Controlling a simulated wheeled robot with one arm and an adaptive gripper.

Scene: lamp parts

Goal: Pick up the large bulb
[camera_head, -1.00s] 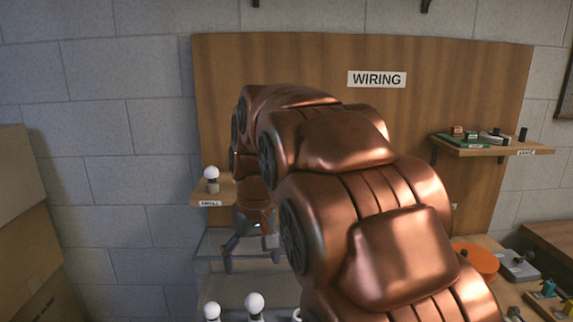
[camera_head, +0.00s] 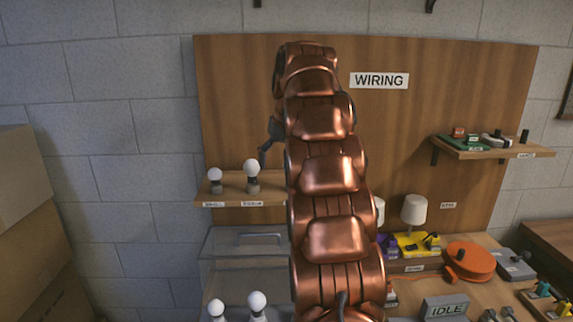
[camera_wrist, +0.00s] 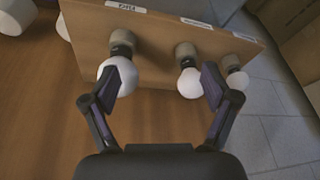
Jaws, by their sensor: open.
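In the wrist view the large bulb (camera_wrist: 117,76) is the leftmost and biggest of three white bulbs in grey sockets on the wooden shelf (camera_wrist: 155,28). The middle bulb (camera_wrist: 190,83) and the smallest bulb (camera_wrist: 238,80) are to its right. My gripper (camera_wrist: 168,80) is open and holds nothing. Its left finger overlaps the large bulb in the picture; I cannot tell whether they touch. The middle bulb shows between the fingertips. In the head view my arm hides the large bulb and most of my gripper; one grey finger (camera_head: 268,140) shows above the shelf.
A clear case (camera_head: 240,240) is below the shelf, with two more bulbs (camera_head: 257,302) at the bottom edge. The wooden board (camera_head: 240,100) closes the back.

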